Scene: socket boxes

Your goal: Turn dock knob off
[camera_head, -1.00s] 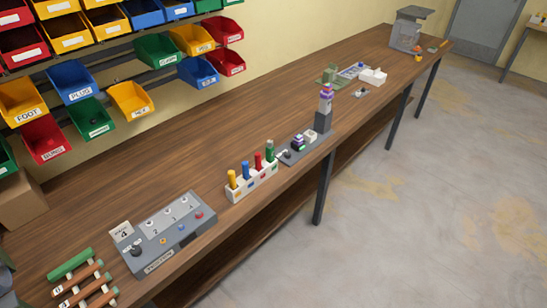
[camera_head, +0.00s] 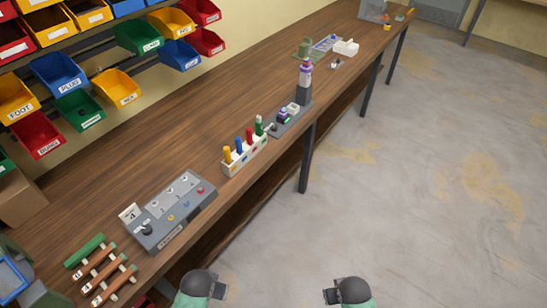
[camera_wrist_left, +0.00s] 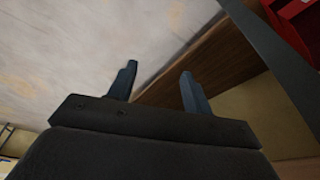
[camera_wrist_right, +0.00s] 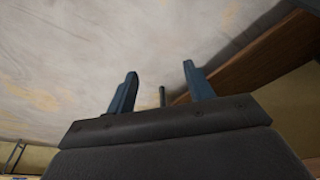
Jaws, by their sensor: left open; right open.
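A grey control box (camera_head: 172,215) sits near the bench's front edge at left in the head view. It has a black knob (camera_head: 147,229), small coloured buttons and a card marked 4. Farther along is a flat dark grey base (camera_head: 291,121) with a small dark knob (camera_head: 271,127) and purple parts. I cannot read which of them is the dock, nor either knob's setting. My left gripper (camera_head: 222,290) and right gripper (camera_head: 328,296) are open and empty, in front of the bench and apart from everything. The left wrist view shows open fingers (camera_wrist_left: 158,88); so does the right (camera_wrist_right: 158,90).
A white rack (camera_head: 245,157) with several coloured handles stands between the two grey units. Coloured bins hang on the wall. The floor (camera_head: 420,200) right of the bench is clear.

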